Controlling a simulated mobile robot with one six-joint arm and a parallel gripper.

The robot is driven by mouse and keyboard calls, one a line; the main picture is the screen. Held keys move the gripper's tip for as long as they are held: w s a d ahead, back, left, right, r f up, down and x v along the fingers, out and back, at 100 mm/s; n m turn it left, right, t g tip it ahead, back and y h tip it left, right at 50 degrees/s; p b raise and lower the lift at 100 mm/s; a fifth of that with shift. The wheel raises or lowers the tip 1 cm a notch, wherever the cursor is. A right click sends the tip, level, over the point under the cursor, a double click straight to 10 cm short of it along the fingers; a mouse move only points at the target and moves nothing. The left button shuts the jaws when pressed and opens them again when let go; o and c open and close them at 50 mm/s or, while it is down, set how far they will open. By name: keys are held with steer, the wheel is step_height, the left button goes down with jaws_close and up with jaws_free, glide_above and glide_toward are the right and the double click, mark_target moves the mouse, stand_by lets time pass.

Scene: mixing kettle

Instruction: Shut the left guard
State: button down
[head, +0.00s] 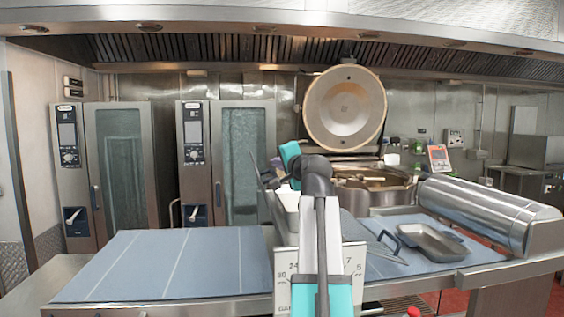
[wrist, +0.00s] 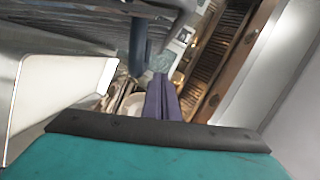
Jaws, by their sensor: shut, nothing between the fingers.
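The dough sheeter's left guard (head: 268,200) is a grey panel that stands steeply raised over the inner end of the left belt. My gripper's dark fingers (wrist: 162,80) are together and empty in the wrist view. In the head view my arm covers the middle of the sheeter, and the fingertips cannot be made out. A dark blue-grey bar (wrist: 138,48) is close to the fingertips in the wrist view; I cannot tell if they touch. The right guard (head: 358,232) slopes down low over the right belt, with a dark wire handle.
The blue left belt (head: 165,265) is bare. A grey tray (head: 432,242) lies on the right belt, beside a large steel cylinder (head: 485,208). Behind are a kettle (head: 375,195) with its round lid (head: 345,108) up and two ovens (head: 120,165).

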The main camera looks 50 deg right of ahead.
steer(key=shift+w+a+f+p, duration=0.25)
steer(key=shift+w+a+p, duration=0.15)
steer(key=shift+w, duration=0.2)
steer(key=shift+w+a+f+p, duration=0.25)
steer(key=shift+w+a, duration=0.1)
steer(key=shift+w, duration=0.3)
steer(key=shift+w+a+f+p, duration=0.2)
steer(key=shift+w+a+p, duration=0.2)
steer(key=shift+w, duration=0.2)
steer(key=shift+d, duration=0.1)
